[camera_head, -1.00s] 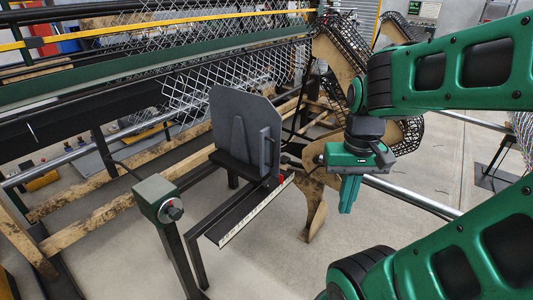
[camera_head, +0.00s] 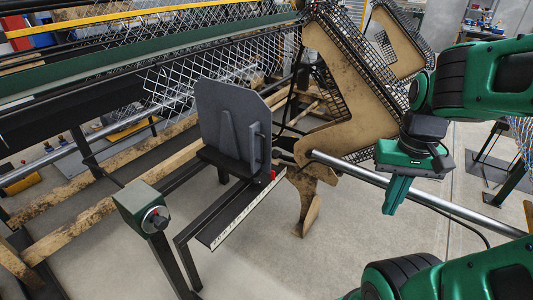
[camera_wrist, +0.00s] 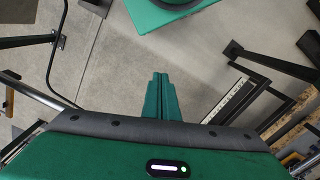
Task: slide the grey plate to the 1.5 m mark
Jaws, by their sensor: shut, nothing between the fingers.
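The grey plate (camera_head: 228,118) stands upright on a dark carriage at the far end of a rail. A white scale strip (camera_head: 240,215) runs along the rail's side, and a red pointer (camera_head: 272,175) sits at the carriage's foot. The marks are too small to read. A vertical handle (camera_head: 254,150) is on the plate's right side. My gripper (camera_head: 394,200) is shut and empty, pointing down, to the right of the plate and apart from it. In the wrist view my gripper (camera_wrist: 160,92) shows its fingers together, with the scale strip (camera_wrist: 228,100) to their right.
A green box with a round knob (camera_head: 150,210) stands on a post at the rail's near end. Chain-link mesh (camera_head: 190,90) is behind. The floor at the lower middle is clear.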

